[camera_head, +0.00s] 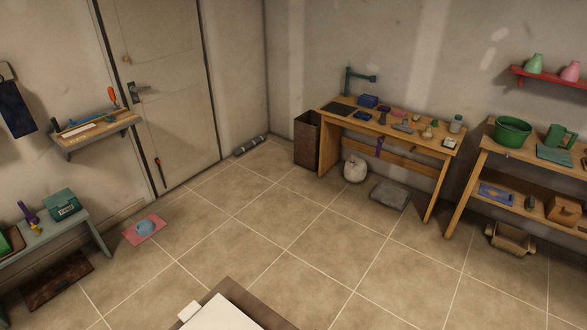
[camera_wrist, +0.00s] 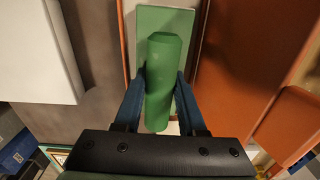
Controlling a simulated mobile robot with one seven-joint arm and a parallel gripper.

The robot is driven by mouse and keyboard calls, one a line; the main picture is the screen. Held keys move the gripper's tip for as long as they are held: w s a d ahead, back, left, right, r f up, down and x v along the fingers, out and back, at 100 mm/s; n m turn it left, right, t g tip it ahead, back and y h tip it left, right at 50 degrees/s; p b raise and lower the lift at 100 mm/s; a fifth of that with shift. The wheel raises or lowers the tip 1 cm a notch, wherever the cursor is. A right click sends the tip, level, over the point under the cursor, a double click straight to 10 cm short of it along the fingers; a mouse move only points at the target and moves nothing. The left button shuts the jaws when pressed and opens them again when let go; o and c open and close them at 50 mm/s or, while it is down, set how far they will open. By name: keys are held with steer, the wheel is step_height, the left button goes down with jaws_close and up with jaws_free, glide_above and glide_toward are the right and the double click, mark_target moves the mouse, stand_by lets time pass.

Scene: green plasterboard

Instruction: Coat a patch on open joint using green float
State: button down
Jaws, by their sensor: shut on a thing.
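The green float (camera_wrist: 164,20) is in the wrist view, its flat green plate at the top and its thick green handle (camera_wrist: 158,95) pointing towards the camera. The two blue fingers of my gripper (camera_wrist: 160,85) are shut on the handle, one on each side. A pale strip shows beside the plate, between a grey surface and an orange-brown surface; the float hides part of it. I cannot tell whether the plate touches anything, or whether this strip is the open joint. My gripper is not in the head view.
In the head view, a wooden workbench (camera_head: 330,110) with tools stands at the back wall. A shelf unit (camera_head: 480,150) with a green bowl (camera_head: 511,132) is at the right. A pale board (camera_head: 222,314) is at the bottom. The tiled floor (camera_head: 255,235) between is mostly clear.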

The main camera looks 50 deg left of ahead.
steer(key=shift+r+p, duration=2.45)
steer(key=shift+r, duration=0.3)
steer(key=shift+f, duration=0.1)
